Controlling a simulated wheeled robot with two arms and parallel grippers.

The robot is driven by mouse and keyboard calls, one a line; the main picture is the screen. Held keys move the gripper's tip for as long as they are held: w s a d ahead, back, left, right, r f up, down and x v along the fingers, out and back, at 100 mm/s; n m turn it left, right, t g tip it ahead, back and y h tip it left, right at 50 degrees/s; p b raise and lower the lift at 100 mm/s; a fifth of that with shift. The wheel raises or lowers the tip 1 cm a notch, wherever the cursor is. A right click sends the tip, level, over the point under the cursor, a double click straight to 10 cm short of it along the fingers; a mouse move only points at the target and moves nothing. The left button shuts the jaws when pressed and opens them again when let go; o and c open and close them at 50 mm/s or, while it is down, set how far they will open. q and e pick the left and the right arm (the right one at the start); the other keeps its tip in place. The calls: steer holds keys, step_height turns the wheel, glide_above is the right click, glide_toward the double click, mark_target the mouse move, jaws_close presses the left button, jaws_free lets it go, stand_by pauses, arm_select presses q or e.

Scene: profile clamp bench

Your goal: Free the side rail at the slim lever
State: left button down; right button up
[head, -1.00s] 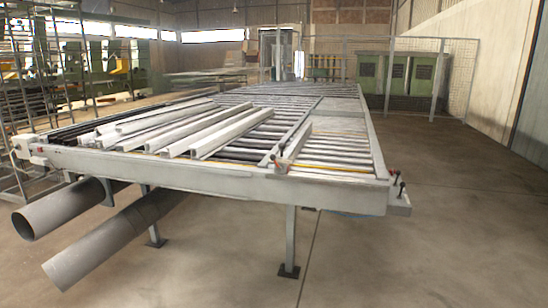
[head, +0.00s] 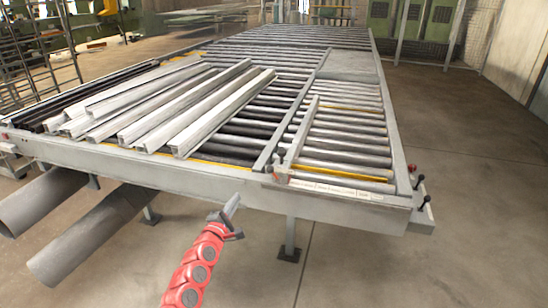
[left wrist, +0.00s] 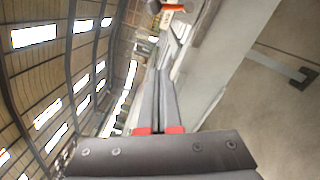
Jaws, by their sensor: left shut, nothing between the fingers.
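A narrow upright rail (head: 301,130), which looks like the side rail, stands on the rollers at the front of the bench. My left gripper (head: 236,200) is shut and empty, in front of the bench's front beam, left of the bracket. In the left wrist view its fingers (left wrist: 165,90) point toward a small orange-topped part (left wrist: 174,8). My right gripper is out of view.
The roller bench (head: 170,178) carries several loose grey profiles (head: 190,105) on its left half. Two large grey pipes (head: 90,240) lie below its front beam. The floor (head: 480,220) to the right and in front is clear.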

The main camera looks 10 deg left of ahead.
mark_target(274, 175)
arm_select(q)
steer(key=shift+w+d+r+h, duration=0.25)
steer(key=shift+d+r+h, duration=0.05)
steer(key=shift+d+r, duration=0.1)
steer(key=shift+s, duration=0.1)
steer(key=w+d+r+b, duration=0.1)
steer(key=w+d, duration=0.3)
steer(key=w, duration=0.6)
steer(key=shift+w+d+r, duration=0.15)
steer(key=shift+w+r, duration=0.15)
steer(key=shift+r, duration=0.25)
